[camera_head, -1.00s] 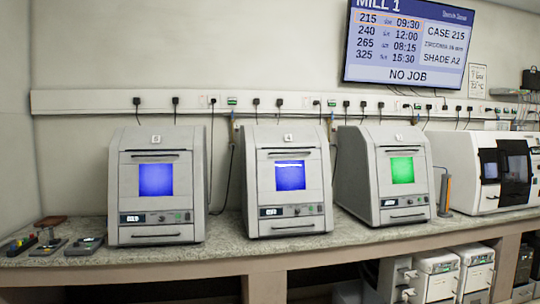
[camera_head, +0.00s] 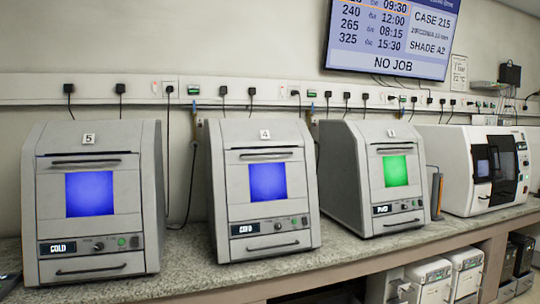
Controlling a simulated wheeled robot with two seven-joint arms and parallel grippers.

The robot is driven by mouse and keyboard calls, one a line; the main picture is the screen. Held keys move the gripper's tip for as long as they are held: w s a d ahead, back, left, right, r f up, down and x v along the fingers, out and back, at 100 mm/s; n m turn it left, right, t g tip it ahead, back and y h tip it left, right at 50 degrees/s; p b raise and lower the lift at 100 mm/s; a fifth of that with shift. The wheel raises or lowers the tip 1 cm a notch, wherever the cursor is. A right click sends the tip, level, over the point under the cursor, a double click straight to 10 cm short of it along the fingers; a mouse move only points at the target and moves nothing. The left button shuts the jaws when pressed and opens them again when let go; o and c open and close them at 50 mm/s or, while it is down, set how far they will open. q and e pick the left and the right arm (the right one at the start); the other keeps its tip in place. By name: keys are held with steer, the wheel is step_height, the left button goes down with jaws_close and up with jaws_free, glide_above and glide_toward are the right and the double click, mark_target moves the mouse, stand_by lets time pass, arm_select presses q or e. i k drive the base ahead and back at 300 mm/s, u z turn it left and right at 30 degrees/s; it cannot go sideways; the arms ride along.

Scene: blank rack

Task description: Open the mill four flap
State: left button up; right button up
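Mill four (camera_head: 264,190) is the middle of three similar grey machines on the counter, with a "4" label on top. Its front flap (camera_head: 267,182) looks closed. The flap has a blue glowing window and a dark handle bar (camera_head: 266,155) along its upper edge. Below the window are a small display, a knob and a green button, then a lower drawer handle (camera_head: 272,246). Neither of my grippers is in view.
Another grey machine with a blue window (camera_head: 92,200) stands to the left. One with a green window (camera_head: 372,180) stands to the right. A white machine (camera_head: 470,165) is farther right. The speckled counter (camera_head: 190,262) has a clear strip in front.

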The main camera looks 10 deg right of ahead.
mark_target(280, 189)
steer(key=z, duration=0.45)
steer(key=i, duration=1.7)
